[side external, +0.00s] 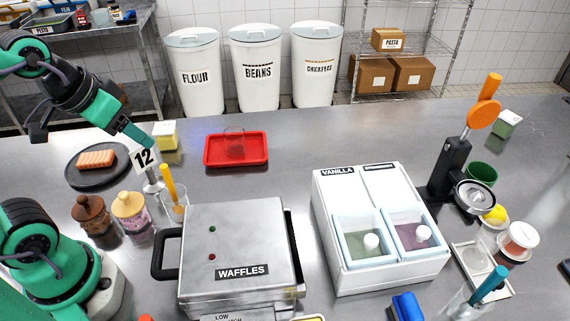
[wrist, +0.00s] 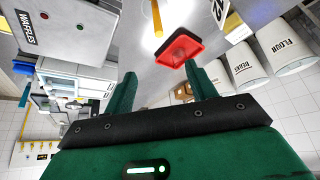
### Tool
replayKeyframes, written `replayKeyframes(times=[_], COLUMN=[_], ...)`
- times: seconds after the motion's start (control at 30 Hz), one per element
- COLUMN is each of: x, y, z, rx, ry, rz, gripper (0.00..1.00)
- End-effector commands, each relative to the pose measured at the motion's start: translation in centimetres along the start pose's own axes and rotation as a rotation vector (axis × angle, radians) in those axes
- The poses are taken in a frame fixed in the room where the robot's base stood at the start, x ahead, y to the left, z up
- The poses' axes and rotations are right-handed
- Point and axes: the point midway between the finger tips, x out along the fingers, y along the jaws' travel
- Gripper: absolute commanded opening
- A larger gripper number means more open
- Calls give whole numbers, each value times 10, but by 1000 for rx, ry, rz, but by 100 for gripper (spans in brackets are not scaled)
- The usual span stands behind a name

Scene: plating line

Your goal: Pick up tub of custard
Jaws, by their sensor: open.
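A small square pale-yellow tub (side external: 165,136) with a whitish lid stands upright on the steel counter at the back left in the side view. No label on it is readable, but its colour fits custard. My gripper (side external: 138,132) hangs above the counter just left of this tub, apart from it, near the number 12 card. In the wrist view my gripper (wrist: 160,70) has its two green fingers spread, with nothing between them.
A number 12 card (side external: 144,157) stands close below my gripper. A dark plate (side external: 77,176) holds an orange-pink block. A red tray (side external: 261,162) lies right of the tub. Two lidded jars (side external: 131,211), a glass with a yellow stick (side external: 168,183) and a waffle maker (side external: 236,244) stand nearer.

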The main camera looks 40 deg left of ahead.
Motion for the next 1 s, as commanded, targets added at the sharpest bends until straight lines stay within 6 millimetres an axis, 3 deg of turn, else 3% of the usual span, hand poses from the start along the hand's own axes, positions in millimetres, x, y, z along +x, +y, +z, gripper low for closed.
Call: replayKeyframes(times=[0.03, 0.1, 0.57, 0.77, 1.0], x=[0, 0, 1, 8, 26], y=[0, 0, -3, -12, -34], z=[0, 0, -5, -20, -50], rx=[0, 0, -43, -204, -525], ry=[0, 0, -10, -46, -105], rz=[0, 0, -5, -26, -75], gripper=[66, 80, 80, 80, 80])
